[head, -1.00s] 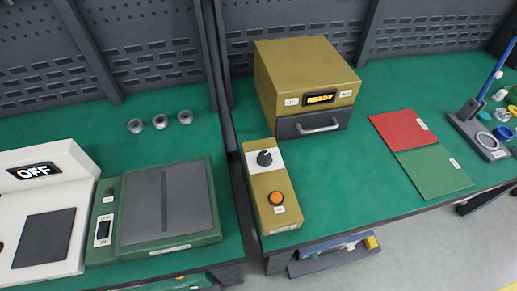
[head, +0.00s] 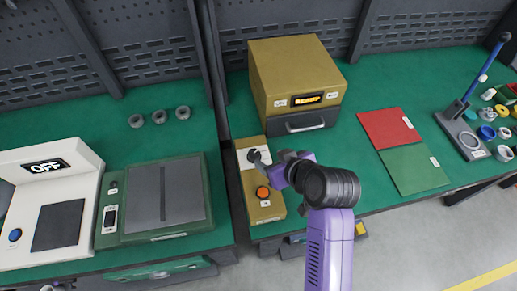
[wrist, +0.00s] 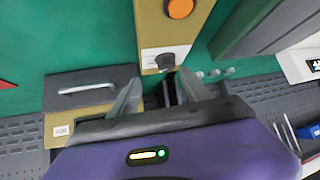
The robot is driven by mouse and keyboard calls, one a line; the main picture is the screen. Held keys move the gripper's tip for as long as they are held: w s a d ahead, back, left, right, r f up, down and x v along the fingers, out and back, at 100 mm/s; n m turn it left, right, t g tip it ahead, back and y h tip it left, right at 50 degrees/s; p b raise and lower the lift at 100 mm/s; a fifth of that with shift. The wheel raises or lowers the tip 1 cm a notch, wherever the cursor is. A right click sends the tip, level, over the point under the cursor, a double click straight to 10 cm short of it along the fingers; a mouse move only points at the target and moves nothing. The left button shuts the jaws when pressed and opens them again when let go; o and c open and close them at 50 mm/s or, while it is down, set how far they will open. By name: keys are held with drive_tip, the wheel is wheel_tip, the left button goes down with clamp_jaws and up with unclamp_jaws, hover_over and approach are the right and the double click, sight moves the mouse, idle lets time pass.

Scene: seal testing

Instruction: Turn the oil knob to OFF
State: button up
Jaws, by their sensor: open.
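The black knob (head: 253,155) sits on a white plate at the back end of a tan control box (head: 263,211). Its label is too small to read. In the wrist view the knob (wrist: 165,62) shows just ahead of the gap between my fingers, on the white plate (wrist: 163,57). My gripper (head: 262,164) is over the box, its fingertips close to the knob. In the wrist view my gripper (wrist: 160,88) has its two fingers spread with nothing held between them. I cannot tell whether a finger touches the knob.
An orange button (head: 263,192) is on the same box, near my gripper. A tan oven-like unit (head: 297,75) with a lit display and handle stands behind. A green scale-like device (head: 190,195) is at left. Red (head: 388,127) and green (head: 415,165) mats lie at right.

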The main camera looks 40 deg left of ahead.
sight(255, 153)
drive_tip(key=shift+s+a+r+n+g, duration=0.15)
drive_tip(key=shift+a+r+n+g, duration=0.15)
drive_tip(key=shift+a, duration=0.4)
drive_tip(key=shift+p+x, duration=0.4)
drive_tip(key=shift+x, duration=3.35)
clamp_jaws()
